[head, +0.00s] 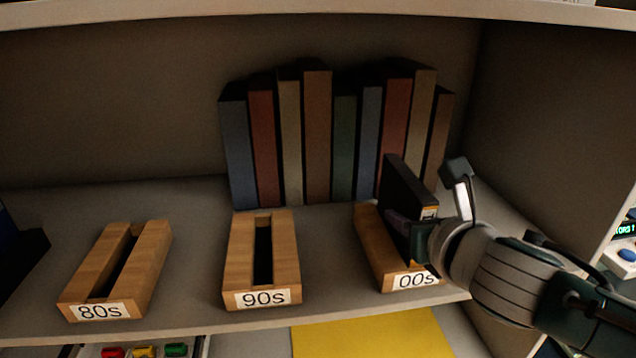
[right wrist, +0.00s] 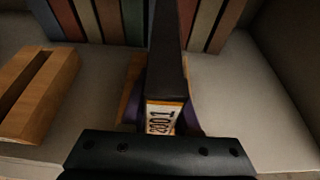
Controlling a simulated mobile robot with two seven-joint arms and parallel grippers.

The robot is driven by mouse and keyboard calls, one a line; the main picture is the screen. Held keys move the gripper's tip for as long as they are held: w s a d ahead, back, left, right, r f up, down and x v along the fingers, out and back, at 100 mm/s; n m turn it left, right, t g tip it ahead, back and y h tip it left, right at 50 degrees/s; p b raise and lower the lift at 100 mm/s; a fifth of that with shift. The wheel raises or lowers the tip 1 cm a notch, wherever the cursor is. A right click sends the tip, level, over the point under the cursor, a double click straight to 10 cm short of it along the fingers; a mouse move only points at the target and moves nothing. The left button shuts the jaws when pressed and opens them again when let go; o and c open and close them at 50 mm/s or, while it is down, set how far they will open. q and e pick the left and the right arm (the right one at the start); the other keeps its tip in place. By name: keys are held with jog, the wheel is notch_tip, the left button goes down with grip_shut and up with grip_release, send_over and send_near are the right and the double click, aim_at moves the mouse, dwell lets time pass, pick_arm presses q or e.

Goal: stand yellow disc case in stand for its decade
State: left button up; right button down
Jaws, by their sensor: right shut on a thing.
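A thin dark disc case (head: 405,190) with a yellow-orange edge on its spine label stands nearly upright, slightly tilted, at the wooden 00s stand (head: 370,240). The right wrist view shows the case (right wrist: 167,60) end-on, its label appearing to read 2001. My right gripper (head: 408,228) is shut on the case, with purple finger pads on both sides. Wood of the stand shows beside the case, but I cannot tell how deep the case sits in the slot. The 90s stand (head: 284,255) and the 80s stand (head: 88,270) are empty. My left gripper is not in view.
A row of several books (head: 304,135) stands behind the 00s stand. The shelf's side wall (head: 555,130) is close on the right, and its top board (head: 250,12) runs above. Shelf floor is clear between the stands. A yellow surface (head: 375,335) lies below the shelf edge.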

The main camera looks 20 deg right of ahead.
jog(key=shift+r, duration=0.1)
jog(key=c, duration=0.6)
grip_release()
jog(key=shift+o, duration=0.2)
jog(key=shift+s+a+p, duration=0.25)
jog(key=shift+s+a, duration=0.05)
jog(key=shift+s, duration=1)
jog(key=shift+s+a+p, duration=0.3)
jog(key=shift+s, duration=1.05)
jog(key=shift+s+a+p, duration=0.25)
jog(key=shift+s+a, duration=0.05)
jog(key=shift+s, duration=1)
